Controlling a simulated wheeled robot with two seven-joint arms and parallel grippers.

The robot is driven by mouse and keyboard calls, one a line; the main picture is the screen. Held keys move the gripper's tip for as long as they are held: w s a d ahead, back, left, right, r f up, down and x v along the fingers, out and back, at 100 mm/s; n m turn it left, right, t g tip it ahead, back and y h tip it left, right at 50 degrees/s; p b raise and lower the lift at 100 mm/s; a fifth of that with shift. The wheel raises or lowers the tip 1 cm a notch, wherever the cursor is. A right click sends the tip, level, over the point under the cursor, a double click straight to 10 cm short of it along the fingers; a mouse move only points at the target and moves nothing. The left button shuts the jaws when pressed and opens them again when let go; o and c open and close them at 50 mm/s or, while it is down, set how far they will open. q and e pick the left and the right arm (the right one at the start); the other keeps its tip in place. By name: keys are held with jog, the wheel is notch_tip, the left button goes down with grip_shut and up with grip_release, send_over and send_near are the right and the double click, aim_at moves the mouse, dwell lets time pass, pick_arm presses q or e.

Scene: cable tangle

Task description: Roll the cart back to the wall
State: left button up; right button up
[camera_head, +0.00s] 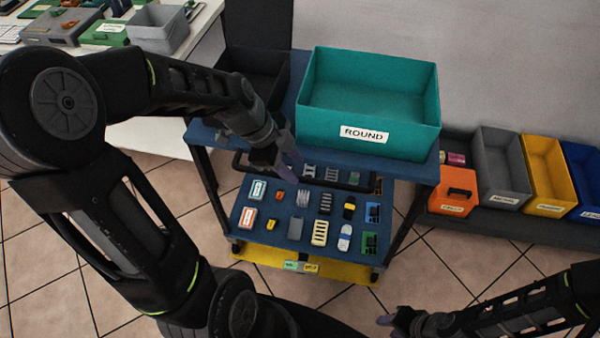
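The cart (420,172) has a blue top shelf, a blue lower shelf holding small connectors, dark posts and a yellow base. It stands close to the grey wall (480,60); the gap behind it is hidden. A dark handle bar (340,182) runs along its near side. My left gripper (288,158) is at the left part of this bar, overlapping it in the picture. Whether its fingers are closed around the bar cannot be told. My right gripper (384,321) is low at the bottom, over the floor, away from the cart, with no object visible in it.
A teal bin labelled ROUND (368,145) and a black bin (262,75) stand on the cart's top. A low rack to the right holds orange (453,192), grey (502,172), yellow (548,180) and blue bins. A white table (150,135) is at left. Tiled floor is clear in front.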

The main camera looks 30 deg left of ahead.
aim_at(304, 178)
pick_arm(q)
jog(key=x, duration=0.4)
jog(key=shift+w+d+f, duration=0.1)
jog(key=shift+f, duration=0.2)
jog(key=shift+c, duration=0.4)
grip_shut()
dwell(0.8)
